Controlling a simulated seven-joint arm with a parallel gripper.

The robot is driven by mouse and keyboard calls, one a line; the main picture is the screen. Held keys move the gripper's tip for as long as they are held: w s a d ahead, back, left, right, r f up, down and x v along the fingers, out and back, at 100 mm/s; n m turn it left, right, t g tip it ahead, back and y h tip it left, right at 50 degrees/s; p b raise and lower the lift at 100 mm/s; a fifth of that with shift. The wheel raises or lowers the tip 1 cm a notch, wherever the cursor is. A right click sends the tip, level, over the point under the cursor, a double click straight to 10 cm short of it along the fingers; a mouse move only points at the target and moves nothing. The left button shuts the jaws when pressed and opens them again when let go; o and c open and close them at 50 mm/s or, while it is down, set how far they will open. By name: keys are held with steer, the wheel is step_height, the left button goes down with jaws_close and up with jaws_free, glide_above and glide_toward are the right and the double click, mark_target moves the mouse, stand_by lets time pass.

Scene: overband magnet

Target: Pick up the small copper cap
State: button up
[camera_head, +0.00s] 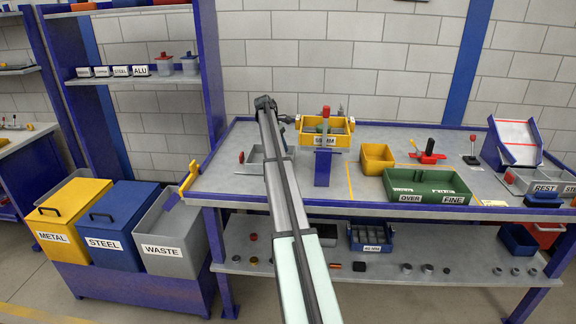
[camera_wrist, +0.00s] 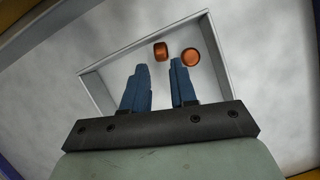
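Two copper-coloured pieces lie in a shallow grey tray (camera_wrist: 112,62) in the wrist view. The left piece (camera_wrist: 161,51) looks smaller and shows its side; the right piece (camera_wrist: 192,58) looks larger and rounder. I take the left one as the small copper cap, but the size difference is slight. My gripper (camera_wrist: 159,72) is open, its two blue fingers apart with nothing between them. The smaller piece appears just beyond the gap between the fingertips, the larger beyond the right finger. In the head view my arm partly covers the tray (camera_head: 252,166), and neither copper piece can be made out.
A yellow sieve box (camera_head: 315,142) stands on a blue post right of my arm. A yellow bin (camera_head: 377,158) and a green two-part tray (camera_head: 427,187) lie further right. A yellow bracket (camera_head: 188,179) stands at the bench's left edge. The tray has raised walls.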

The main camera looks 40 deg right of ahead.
steer(key=shift+x, duration=2.65)
steer(key=shift+a, duration=0.1)
jaws_close()
